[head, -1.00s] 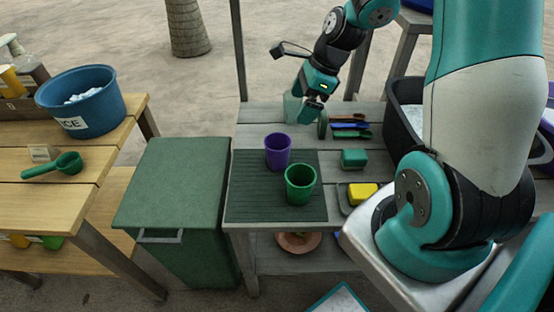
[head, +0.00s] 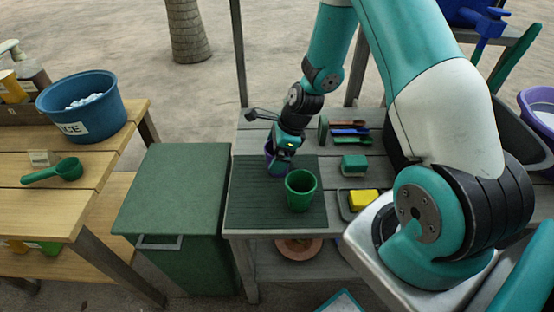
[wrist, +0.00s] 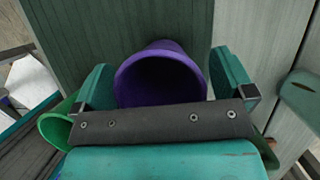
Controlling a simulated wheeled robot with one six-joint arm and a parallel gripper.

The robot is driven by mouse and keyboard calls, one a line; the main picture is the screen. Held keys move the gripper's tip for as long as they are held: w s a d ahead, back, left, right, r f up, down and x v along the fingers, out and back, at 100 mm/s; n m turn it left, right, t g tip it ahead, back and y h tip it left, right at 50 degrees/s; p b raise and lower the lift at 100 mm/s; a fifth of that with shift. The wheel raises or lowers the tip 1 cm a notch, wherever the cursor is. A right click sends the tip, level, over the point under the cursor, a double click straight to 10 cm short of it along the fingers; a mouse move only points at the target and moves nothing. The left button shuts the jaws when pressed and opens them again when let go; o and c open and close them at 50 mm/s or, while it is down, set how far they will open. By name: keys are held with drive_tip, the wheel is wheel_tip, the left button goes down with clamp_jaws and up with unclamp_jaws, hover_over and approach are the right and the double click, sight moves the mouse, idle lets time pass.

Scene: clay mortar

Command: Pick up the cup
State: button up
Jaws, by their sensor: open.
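The purple cup (head: 270,164) stands upright on the dark green ribbed mat (head: 243,200), partly hidden behind my gripper (head: 282,160) in the head view. In the wrist view the purple cup (wrist: 161,75) shows its open mouth between the two teal fingers of my gripper (wrist: 164,80). The gripper is open, one finger on each side of the cup. The right finger has a small gap to it; the left is close, and I cannot tell if it touches. A green cup (head: 301,192) stands upright in front on the mat; its rim shows at lower left in the wrist view (wrist: 55,129).
A teal sponge or block (head: 354,163), a yellow sponge in a tray (head: 363,200) and several coloured tools (head: 349,132) lie right of the mat. A green bin (head: 175,195) stands left of the table. A wooden table at left holds a blue ice tub (head: 85,105).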

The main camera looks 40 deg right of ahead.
drive_tip(key=shift+w+a+f, duration=0.1)
drive_tip(key=shift+f, duration=0.2)
drive_tip(key=c, duration=1)
drive_tip(key=shift+o, duration=0.2)
drive_tip(key=shift+r, duration=0.15)
